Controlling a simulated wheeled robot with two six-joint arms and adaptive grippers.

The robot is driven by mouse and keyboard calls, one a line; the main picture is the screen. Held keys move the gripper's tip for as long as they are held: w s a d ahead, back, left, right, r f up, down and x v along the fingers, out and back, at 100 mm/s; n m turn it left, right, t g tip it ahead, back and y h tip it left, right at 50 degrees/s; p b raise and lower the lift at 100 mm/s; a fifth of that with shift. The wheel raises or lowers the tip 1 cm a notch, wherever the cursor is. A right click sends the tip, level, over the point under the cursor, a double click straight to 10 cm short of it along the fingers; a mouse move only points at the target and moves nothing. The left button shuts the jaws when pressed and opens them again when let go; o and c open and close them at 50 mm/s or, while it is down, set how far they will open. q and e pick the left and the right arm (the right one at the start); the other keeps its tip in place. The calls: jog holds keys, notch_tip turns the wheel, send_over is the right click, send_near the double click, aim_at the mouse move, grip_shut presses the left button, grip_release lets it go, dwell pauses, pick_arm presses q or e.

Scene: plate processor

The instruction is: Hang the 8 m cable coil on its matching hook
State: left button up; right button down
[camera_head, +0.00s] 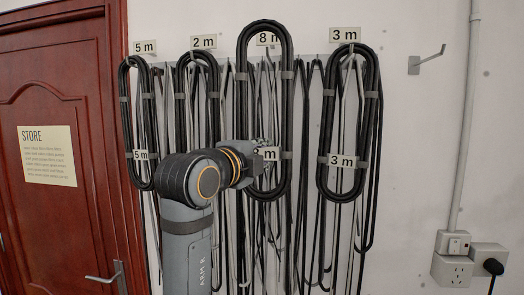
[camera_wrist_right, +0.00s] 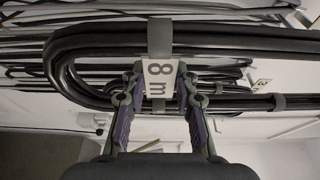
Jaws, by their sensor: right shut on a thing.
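The 8 m coil (camera_head: 285,105), a long black loop with grey ties, is upright in front of the 8 m wall sign (camera_head: 268,39). Its top rises above the sign and partly covers it. My right gripper (camera_head: 264,163) is shut on the coil near its 8 m tag (camera_head: 271,153). In the right wrist view, the tag (camera_wrist_right: 160,76) shows between the fingers of the gripper (camera_wrist_right: 158,92). The hook under the 8 m sign is not clearly visible, so I cannot tell whether the coil rests on it. My left gripper is not in view.
Coils hang under the 5 m (camera_head: 145,47), 2 m (camera_head: 204,41) and 3 m (camera_head: 345,34) signs, close on both sides. A bare hook (camera_head: 427,60) is at the right. A red door (camera_head: 60,120) stands left; sockets (camera_head: 452,268) are lower right.

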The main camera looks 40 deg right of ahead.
jog(key=shift+w+d+f+p, duration=0.1)
jog(key=shift+w+d+p, duration=0.45)
jog(key=shift+w+d, duration=0.3)
jog(key=shift+w+d+p, duration=0.5)
jog(key=shift+w+d, duration=0.1)
jog(key=shift+d, duration=0.4)
jog(key=shift+w+d+f+b, duration=1.2)
jog(key=shift+d+f+b, duration=0.1)
jog(key=shift+d, duration=0.15)
jog(key=c, duration=1)
grip_release()
jog(key=shift+r, duration=0.1)
jog(key=shift+o, duration=0.2)
jog(key=shift+a, duration=0.1)
